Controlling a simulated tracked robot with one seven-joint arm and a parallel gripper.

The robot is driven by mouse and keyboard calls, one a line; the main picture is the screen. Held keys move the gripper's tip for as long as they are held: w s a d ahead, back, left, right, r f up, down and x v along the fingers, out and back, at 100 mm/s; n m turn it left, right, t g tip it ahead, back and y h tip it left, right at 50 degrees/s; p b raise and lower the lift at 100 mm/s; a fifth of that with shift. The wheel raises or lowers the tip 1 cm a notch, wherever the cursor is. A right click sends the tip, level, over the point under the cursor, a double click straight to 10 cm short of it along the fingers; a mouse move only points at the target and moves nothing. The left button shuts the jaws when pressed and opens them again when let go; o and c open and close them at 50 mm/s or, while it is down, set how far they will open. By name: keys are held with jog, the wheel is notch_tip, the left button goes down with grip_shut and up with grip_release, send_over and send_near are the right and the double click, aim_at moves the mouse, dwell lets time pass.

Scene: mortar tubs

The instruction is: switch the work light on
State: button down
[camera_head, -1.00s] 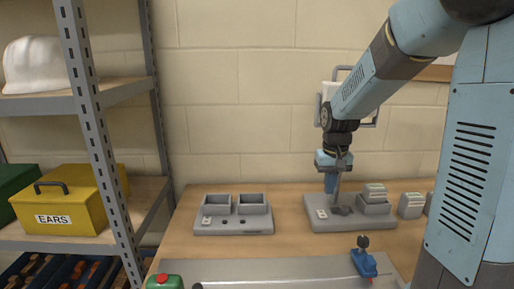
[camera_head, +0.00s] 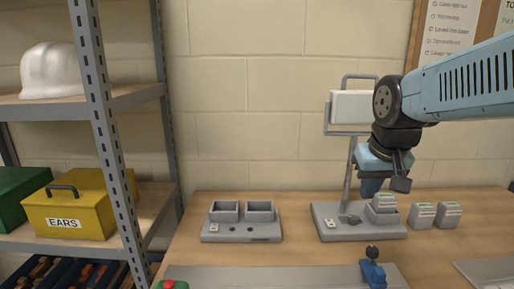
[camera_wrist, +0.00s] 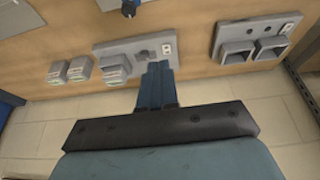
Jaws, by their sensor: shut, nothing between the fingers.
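The work light has a white lamp panel (camera_head: 352,107) on a post and a grey base (camera_head: 328,234) on the bench. I cannot tell whether the lamp is lit. A small pale switch plate (camera_head: 331,223) is at the base's left end; it also shows in the wrist view (camera_wrist: 167,48). A grey battery (camera_head: 384,203) sits in the holder at the base's right end, also visible in the wrist view (camera_wrist: 113,72). My gripper (camera_head: 371,188) is shut and empty, pointing down above the base, right of the post. Its fingers (camera_wrist: 157,75) show in the wrist view.
Two loose batteries (camera_head: 422,215) (camera_head: 448,214) stand right of the base. A grey unit with two empty bays (camera_head: 242,230) stands left of it. A blue clamp-like tool (camera_head: 373,273) is in front. A shelf post (camera_head: 105,130) rises at left.

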jog(key=s+r+t, duration=0.1)
jog(key=s, duration=0.5)
jog(key=shift+r, duration=0.1)
